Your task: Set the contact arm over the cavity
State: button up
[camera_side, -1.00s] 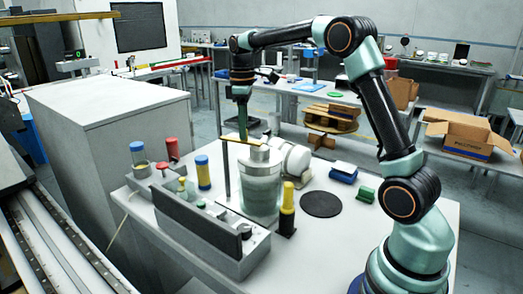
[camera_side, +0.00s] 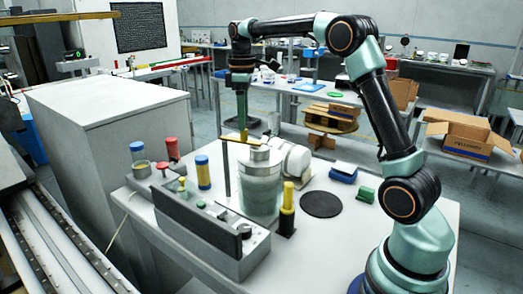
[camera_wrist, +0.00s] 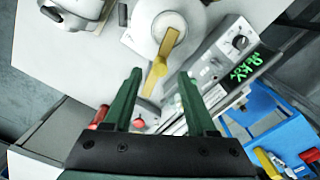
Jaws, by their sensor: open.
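The contact arm (camera_side: 236,140) is a flat yellow bar on a thin dark post (camera_side: 227,172), with a small upright yellow tab. In the side view its right end reaches over the grey top of the pale cylinder (camera_side: 262,190). In the wrist view the contact arm (camera_wrist: 155,76) has its far end over the middle of the round white top (camera_wrist: 187,18). The cavity opening itself cannot be made out. My gripper (camera_side: 242,126) is just above the tab.
A grey console (camera_side: 215,240) stands in front of the cylinder. A yellow-and-black post (camera_side: 288,205) stands close to its right, with a black disc (camera_side: 321,204) beyond. Blue and red capped jars stand at left.

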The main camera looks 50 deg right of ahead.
notch_tip(320, 180, up, 9)
dwell(0.4)
jog(key=shift+r, duration=0.1)
jog(key=s+a+m+t, duration=0.3)
jog(key=s+a, duration=0.5)
jog(key=s+a+f+m+t, duration=0.2)
jog(key=s+a+f, duration=0.3)
jog(key=s+f, duration=0.5)
jog(key=shift+s+f+m+t, duration=0.2)
jog(key=shift+m+t, duration=0.1)
jog(key=shift+m, duration=0.4)
jog(key=shift+r, duration=0.1)
dwell(0.4)
